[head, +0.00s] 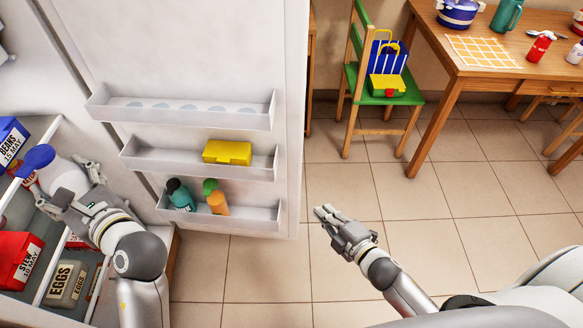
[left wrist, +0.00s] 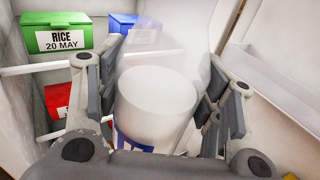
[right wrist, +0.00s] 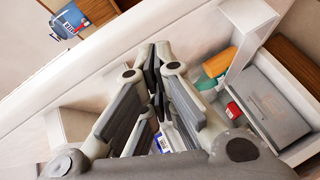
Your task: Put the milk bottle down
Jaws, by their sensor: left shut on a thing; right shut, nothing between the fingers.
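The white milk bottle (head: 64,176) is in my left gripper (head: 76,186), inside the open fridge at the left of the head view. A blue cap-like end (head: 37,158) shows beside it. In the left wrist view, the bottle (left wrist: 155,95) stands between the two fingers, and a blue-marked label shows low on it. What lies under the bottle is hidden. My right gripper (head: 328,215) is shut and empty, above the floor to the right of the fridge door.
Fridge shelves hold a red STEW box (head: 18,258), a grey EGGS box (head: 66,284), a blue BEANS box (head: 12,140) and a green RICE box (left wrist: 57,33). The open door (head: 190,50) carries a yellow box (head: 227,152) and two bottles. A chair (head: 385,98) and table (head: 430,30) stand right.

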